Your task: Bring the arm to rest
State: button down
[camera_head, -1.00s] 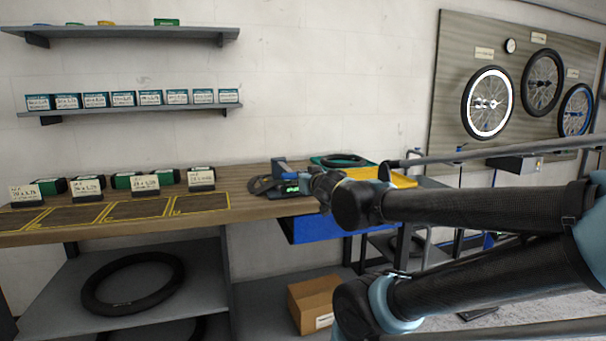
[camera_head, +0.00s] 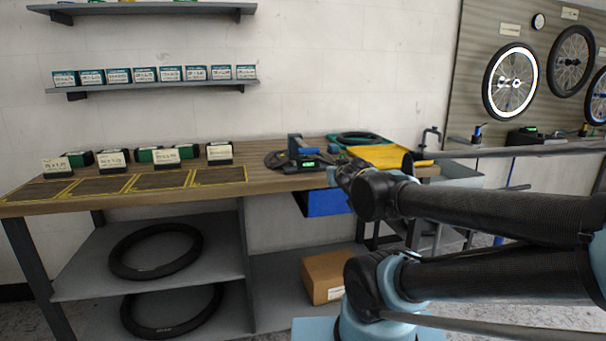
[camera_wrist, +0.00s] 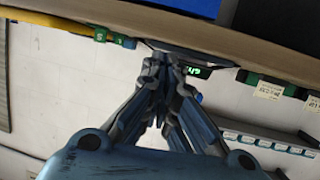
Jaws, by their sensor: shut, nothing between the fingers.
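My gripper shows in the wrist view (camera_wrist: 168,62), its fingers closed together with nothing between them. In the head view my arm reaches in from the right and bends at dark joints. Its far end is by the right part of the wooden workbench (camera_head: 255,188), near a dark device with a green display (camera_head: 308,163). The arm's own links partly hide the gripper there. In the wrist view the picture is turned over, with the bench edge (camera_wrist: 220,45) across the top and the green display (camera_wrist: 195,71) just beyond the fingertips.
Labelled boxes (camera_head: 166,155) stand behind yellow-outlined bench areas. Wall shelves (camera_head: 160,86) hold more boxes. Black tyres (camera_head: 155,250) lie below the bench, with a cardboard box (camera_head: 325,275) to their right. A blue bin (camera_head: 328,202) hangs under the bench. Wheels (camera_head: 510,82) hang at right.

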jog(key=s+d+f+m+g+h, duration=0.2)
jog(key=s+d+f+g+h, duration=0.1)
jog(key=s+d+f+g, duration=0.65)
jog(key=s+a+f+n+g+y, duration=0.1)
jog(key=s+a+f+g+y, duration=0.1)
jog(key=s+f, duration=0.5)
jog(key=shift+s+a+g, duration=0.35)
jog(key=shift+s+a, duration=0.3)
jog(key=shift+s, duration=0.55)
jog(key=shift+w+f, duration=0.15)
jog(key=shift+w, duration=0.3)
